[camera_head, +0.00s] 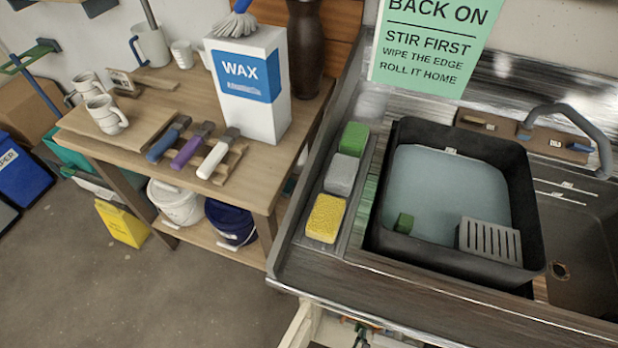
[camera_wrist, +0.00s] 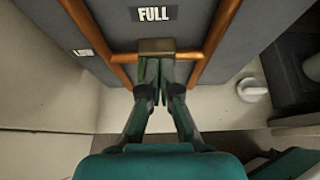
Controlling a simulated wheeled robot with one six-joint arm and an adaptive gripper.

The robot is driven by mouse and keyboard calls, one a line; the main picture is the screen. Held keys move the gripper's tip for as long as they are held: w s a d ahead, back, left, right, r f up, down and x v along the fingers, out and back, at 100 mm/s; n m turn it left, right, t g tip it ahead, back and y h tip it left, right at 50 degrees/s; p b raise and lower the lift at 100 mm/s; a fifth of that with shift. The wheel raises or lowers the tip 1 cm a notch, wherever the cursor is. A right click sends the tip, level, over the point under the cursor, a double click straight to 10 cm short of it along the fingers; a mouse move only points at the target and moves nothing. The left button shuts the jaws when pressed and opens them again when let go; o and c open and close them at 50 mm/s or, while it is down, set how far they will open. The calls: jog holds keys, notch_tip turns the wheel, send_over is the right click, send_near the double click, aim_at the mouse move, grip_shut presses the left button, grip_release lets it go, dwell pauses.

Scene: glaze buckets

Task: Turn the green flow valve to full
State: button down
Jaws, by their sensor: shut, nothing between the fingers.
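In the wrist view, my gripper (camera_wrist: 162,82) is shut, its fingers close together and pointing at a brass-coloured valve body (camera_wrist: 157,46) on a copper pipe. A thin green strip, apparently part of the green valve handle (camera_wrist: 142,68), shows at the left of the fingertips. The fingers hide most of it, so I cannot tell its exact angle or whether they touch it. A FULL label (camera_wrist: 153,13) is above the valve body, and a LOW label (camera_wrist: 83,52) is to its left. The head view does not show my gripper or the valve clearly.
Copper pipes (camera_wrist: 218,40) run on both sides of the valve against a grey panel. A pale round fitting (camera_wrist: 253,91) is to the right. In the head view, a metal sink counter (camera_head: 440,315) holds a black tub (camera_head: 385,190); a wooden table (camera_head: 250,185) stands to its left.

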jog(key=shift+s+d+f, duration=0.15)
jog(key=shift+s+d, duration=0.05)
jog(key=shift+d, duration=0.25)
dwell(0.3)
jog(key=shift+d+r, duration=0.1)
jog(key=shift+r, duration=0.1)
jog(key=s+a, duration=0.2)
jog(key=s, duration=0.3)
jog(key=shift+s+a+r, duration=0.15)
jog(key=shift+s, duration=0.2)
dwell(0.5)
jog(key=shift+a, duration=0.1)
jog(key=shift+w+a, duration=0.2)
jog(key=shift+w, duration=1.55)
jog(key=shift+w+a, duration=0.2)
jog(key=shift+w, duration=1.55)
